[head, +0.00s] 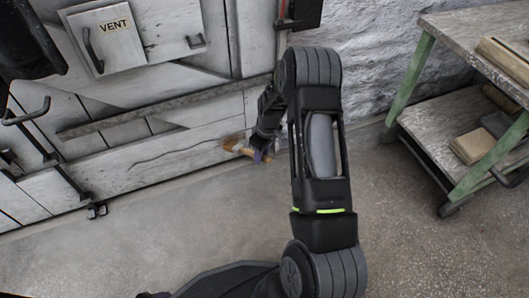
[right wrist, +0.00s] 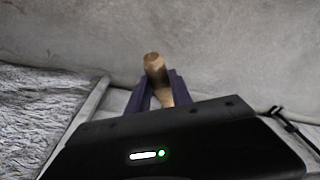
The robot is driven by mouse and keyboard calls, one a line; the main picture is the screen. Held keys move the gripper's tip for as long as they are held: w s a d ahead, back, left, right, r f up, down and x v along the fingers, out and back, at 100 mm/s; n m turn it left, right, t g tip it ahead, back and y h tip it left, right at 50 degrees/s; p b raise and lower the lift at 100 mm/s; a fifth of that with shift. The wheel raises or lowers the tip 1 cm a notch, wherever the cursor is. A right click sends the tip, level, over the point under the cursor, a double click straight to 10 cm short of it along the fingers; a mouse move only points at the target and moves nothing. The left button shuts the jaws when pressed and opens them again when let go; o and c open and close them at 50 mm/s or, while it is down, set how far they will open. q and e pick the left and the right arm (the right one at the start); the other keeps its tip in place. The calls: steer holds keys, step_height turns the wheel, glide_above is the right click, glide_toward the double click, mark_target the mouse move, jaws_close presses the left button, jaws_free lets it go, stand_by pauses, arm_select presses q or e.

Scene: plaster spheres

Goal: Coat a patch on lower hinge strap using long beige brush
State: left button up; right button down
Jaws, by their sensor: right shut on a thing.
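My right gripper (head: 262,153) is low by the foot of the pale plank door and is shut on a beige wooden brush (head: 238,147). In the right wrist view the brush (right wrist: 154,66) stands between the purple fingers of my right gripper (right wrist: 158,90), its rounded end showing; I cannot make out bristles. A long grey strap (head: 150,108) crosses the lower part of the door at a slant, above and left of the brush, apart from it in the picture. I see no clear coated patch on it. My left gripper is not in view.
A box marked VENT (head: 103,38) sits high on the door. Dark metal rods and handles (head: 72,182) stand out at the left. A green-legged wheeled cart (head: 470,130) with blocks is at the right. The concrete floor (head: 130,240) is clear in front.

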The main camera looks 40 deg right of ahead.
stand_by(0.4)
steer(key=shift+s+d, duration=0.25)
steer(key=shift+d, duration=0.45)
steer(key=shift+b, duration=0.3)
steer(key=shift+s+d, duration=0.2)
steer(key=shift+d, duration=0.55)
steer(key=shift+a, duration=0.15)
steer(key=shift+w+a, duration=0.2)
steer(key=shift+a, duration=0.4)
steer(key=shift+w+a, duration=0.25)
steer(key=shift+a, duration=0.45)
